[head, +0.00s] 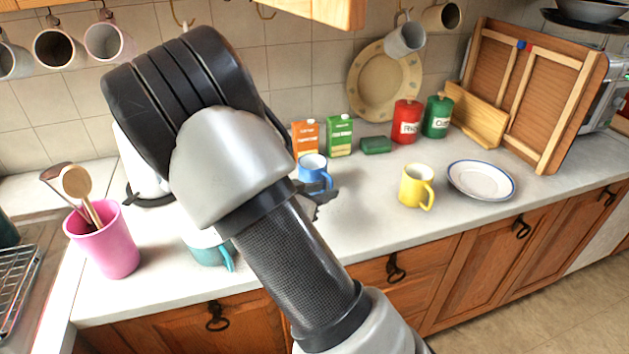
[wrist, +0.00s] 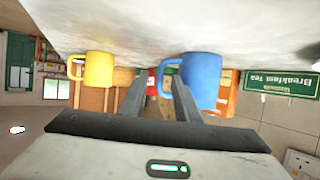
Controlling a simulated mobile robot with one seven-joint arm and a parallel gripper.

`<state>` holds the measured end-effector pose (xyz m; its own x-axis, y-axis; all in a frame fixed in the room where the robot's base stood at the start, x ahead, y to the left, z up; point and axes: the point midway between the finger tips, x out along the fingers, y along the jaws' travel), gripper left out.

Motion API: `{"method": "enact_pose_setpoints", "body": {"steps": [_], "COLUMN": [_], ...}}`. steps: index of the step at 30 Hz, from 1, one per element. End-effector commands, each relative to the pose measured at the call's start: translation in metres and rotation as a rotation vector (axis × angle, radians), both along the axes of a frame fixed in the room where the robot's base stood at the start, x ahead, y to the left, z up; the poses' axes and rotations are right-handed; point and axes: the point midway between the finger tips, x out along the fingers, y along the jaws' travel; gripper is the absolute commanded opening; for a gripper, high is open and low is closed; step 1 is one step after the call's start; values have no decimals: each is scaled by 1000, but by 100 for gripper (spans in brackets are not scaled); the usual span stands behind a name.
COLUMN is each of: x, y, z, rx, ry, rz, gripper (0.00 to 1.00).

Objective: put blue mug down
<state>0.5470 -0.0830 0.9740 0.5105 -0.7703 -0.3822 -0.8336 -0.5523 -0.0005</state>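The blue mug (head: 311,165) stands upright on the worktop (head: 372,215) in the head view, partly hidden by my arm. In the wrist view, which is upside down, the blue mug (wrist: 204,80) is just beyond my right-hand finger, its handle towards the fingers. My gripper (wrist: 158,92) is open, with a clear gap between its two fingers. The handle lies close to the right-hand fingertip; I cannot tell whether they touch. In the head view only a dark bit of the gripper (head: 321,197) shows beside the mug.
A yellow mug (head: 415,186) and a plate (head: 481,180) stand to the right. Cartons (head: 339,136) and red and green canisters (head: 406,121) stand behind. A teal mug (head: 208,252) is partly hidden by my arm, near a pink utensil pot (head: 105,243). The front middle worktop is clear.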

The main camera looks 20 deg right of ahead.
Motion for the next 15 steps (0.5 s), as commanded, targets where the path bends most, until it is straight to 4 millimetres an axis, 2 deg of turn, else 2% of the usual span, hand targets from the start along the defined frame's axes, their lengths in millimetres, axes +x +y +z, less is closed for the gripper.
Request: {"method": "enact_pose_setpoints", "body": {"steps": [8, 15], "x": [20, 23], "y": [-32, -34], "z": [-16, -16], "rx": [-1, 1], "ry": [1, 1], "rz": [-1, 0], "gripper": [30, 30]}}
